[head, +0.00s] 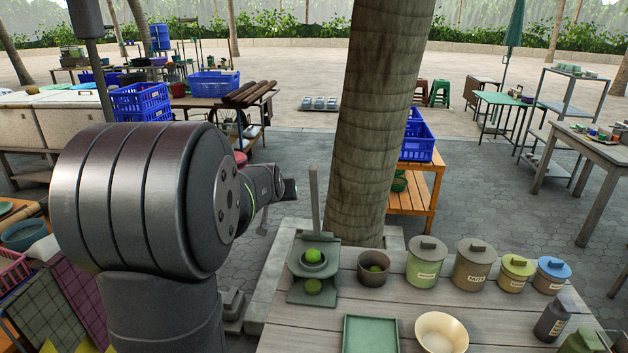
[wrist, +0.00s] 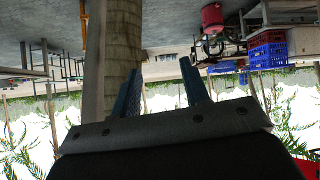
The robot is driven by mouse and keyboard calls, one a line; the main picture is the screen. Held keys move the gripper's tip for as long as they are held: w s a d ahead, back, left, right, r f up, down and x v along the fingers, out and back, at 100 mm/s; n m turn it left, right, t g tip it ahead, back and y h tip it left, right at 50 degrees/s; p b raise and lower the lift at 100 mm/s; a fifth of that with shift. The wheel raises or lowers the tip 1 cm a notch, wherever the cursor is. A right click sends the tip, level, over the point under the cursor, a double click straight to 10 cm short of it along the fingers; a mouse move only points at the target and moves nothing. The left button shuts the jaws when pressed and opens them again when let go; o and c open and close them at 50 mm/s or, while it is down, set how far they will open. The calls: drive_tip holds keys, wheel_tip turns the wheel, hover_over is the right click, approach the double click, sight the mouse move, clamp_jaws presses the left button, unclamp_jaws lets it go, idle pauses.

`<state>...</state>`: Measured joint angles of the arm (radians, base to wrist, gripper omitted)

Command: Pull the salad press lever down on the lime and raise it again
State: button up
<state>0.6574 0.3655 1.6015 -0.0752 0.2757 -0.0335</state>
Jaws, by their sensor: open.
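The salad press (head: 315,265) stands at the left end of the wooden table in the head view. Its lever (head: 314,200) points straight up. The press and limes are not in the wrist view.
A bowl with a green fruit (head: 374,268) stands right of the press, then several lidded canisters (head: 426,262). A green tray (head: 371,334) and a pale bowl (head: 441,333) lie in front. A thick tree trunk (head: 375,120) rises just behind the table.

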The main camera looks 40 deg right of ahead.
wheel_tip(320, 180, up, 14)
drive_tip(key=g+y, duration=0.1)
drive_tip(key=g, duration=0.1)
drive_tip(key=s+d+r+m+g+y, duration=0.1)
drive_tip(key=s+d+r, duration=0.1)
drive_tip(key=s+r, duration=0.15)
drive_tip(key=s+d+r+m+g+y, duration=0.1)
drive_tip(key=s+d+r+m+g, duration=0.15)
drive_tip(key=s, duration=0.25)
hover_over(314, 196)
drive_tip(key=shift+n+t, duration=0.35)
drive_tip(key=shift+n, duration=0.1)
wheel_tip(314, 196, down, 16)
drive_tip(key=shift+f, duration=0.25)
clamp_jaws()
